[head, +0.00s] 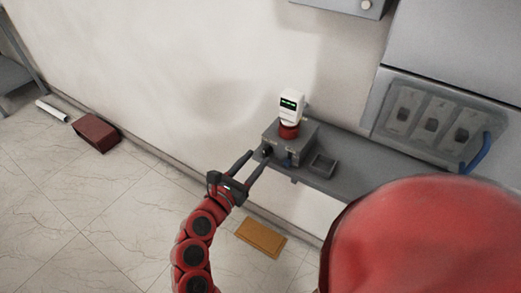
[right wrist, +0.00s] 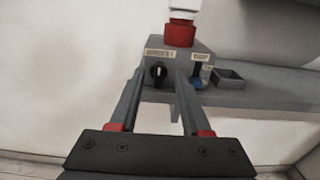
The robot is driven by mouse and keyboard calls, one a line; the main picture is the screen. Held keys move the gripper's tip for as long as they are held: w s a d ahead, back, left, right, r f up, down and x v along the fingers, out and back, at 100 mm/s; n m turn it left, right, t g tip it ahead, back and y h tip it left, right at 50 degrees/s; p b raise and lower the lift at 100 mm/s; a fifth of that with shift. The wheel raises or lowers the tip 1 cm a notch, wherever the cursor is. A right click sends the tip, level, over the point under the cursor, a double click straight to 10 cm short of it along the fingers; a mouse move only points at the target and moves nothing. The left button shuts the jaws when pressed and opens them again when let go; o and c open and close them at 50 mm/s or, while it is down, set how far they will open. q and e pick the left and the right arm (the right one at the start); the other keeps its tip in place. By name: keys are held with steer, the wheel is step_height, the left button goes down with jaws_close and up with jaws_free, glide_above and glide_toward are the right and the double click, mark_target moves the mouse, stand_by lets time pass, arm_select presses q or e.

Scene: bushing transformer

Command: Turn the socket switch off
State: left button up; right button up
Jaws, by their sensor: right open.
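A grey box (head: 288,143) stands on a wall shelf, with a red and white device on top. A black rotary knob (right wrist: 158,74) sits on its front face, under a small label, with its pointer roughly upright. To its right a blue part (right wrist: 197,82) shows under a second label. My right gripper (head: 258,158) is open and empty in front of the box. In the right wrist view its two fingers point at the box, with the knob showing between the fingertips. Contact with the knob cannot be told. My left gripper is not in view.
The grey shelf (head: 350,183) carries a small open tray (head: 322,166) right of the box. A grey panel with switches (head: 436,115) is on the wall at right. A brown box (head: 96,134) and an orange-brown mat (head: 260,238) lie on the floor.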

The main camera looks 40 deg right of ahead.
mark_target(264, 150)
steer(key=shift+x, duration=1.75)
steer(key=shift+w, duration=0.1)
jaws_close()
